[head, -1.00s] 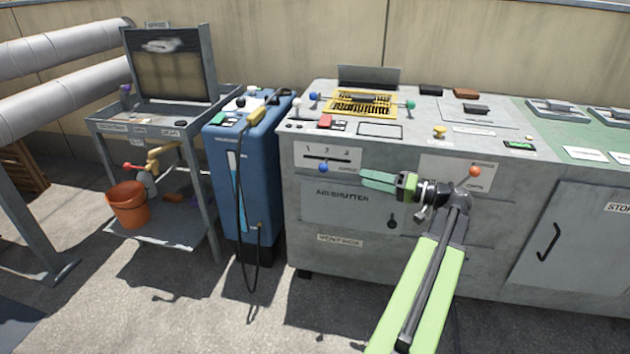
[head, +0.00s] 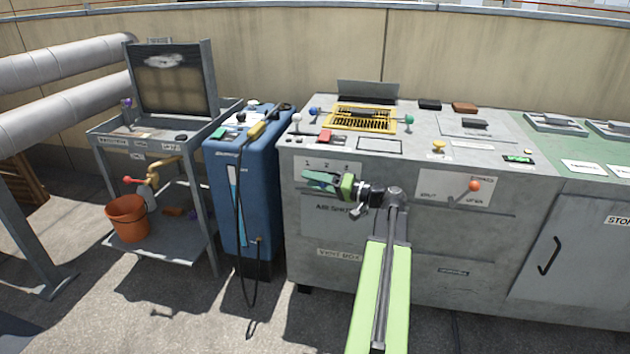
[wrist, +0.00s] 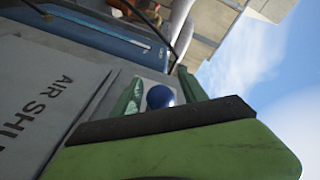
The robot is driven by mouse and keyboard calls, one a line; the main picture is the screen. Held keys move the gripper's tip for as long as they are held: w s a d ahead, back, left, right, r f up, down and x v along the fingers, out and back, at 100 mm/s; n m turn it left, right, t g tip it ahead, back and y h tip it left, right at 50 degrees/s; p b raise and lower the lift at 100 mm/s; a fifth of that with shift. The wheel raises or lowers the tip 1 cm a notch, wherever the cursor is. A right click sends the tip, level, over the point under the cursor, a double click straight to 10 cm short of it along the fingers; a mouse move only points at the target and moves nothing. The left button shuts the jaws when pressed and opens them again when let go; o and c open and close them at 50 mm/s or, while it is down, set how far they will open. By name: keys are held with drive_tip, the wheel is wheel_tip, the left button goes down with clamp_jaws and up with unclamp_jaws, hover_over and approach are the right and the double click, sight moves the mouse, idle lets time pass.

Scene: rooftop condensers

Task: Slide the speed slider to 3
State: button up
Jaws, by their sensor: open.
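The speed slider's plate (head: 314,165), marked 1, 2 and 3, is on the upper left front of the grey cabinet. My gripper (head: 307,178) covers its slot and knob in the head view. In the wrist view the blue slider knob (wrist: 160,96) shows between the two green fingers of my gripper (wrist: 162,84). The fingers are apart, one on each side of the knob; I cannot tell whether either touches it. The knob's exact place along the scale is hidden.
A lever with an orange knob (head: 474,186) is to the right on the same cabinet front. A blue unit (head: 222,180) with a hanging black cable stands just left of the cabinet. A yellow grille (head: 362,119) and small items lie on top.

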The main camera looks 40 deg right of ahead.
drive_tip(key=shift+w, duration=0.1)
clamp_jaws()
idle(0.3)
idle(1.1)
